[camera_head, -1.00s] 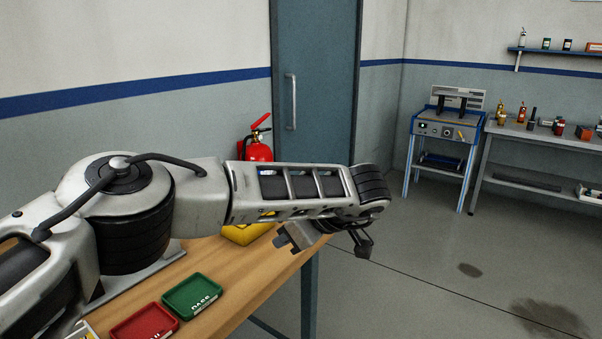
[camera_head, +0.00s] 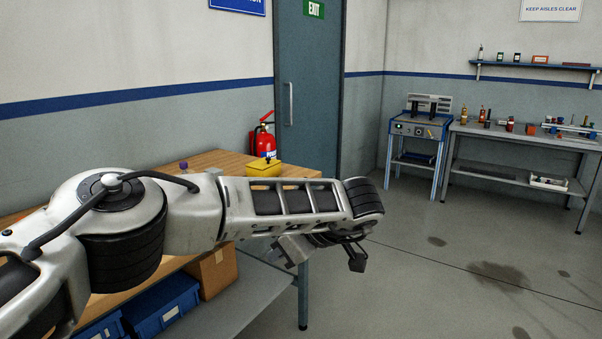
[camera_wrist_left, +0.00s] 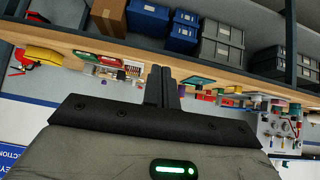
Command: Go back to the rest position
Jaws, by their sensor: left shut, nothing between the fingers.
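My left arm comes in from the left in the head view, stretched across the front of the wooden table. My left gripper (camera_head: 356,260) hangs at its end, beyond the table's right end and over open floor. In the left wrist view its two dark fingers (camera_wrist_left: 161,84) are together, with nothing between them. My right gripper is in neither view.
The wooden table (camera_head: 212,160) carries a yellow case (camera_head: 264,168); blue bins (camera_head: 163,303) and a cardboard box (camera_head: 216,272) are below. A red fire extinguisher (camera_head: 264,141) stands by the door (camera_head: 307,90). A workbench (camera_head: 515,137) is at the back right. Floor at the right is clear.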

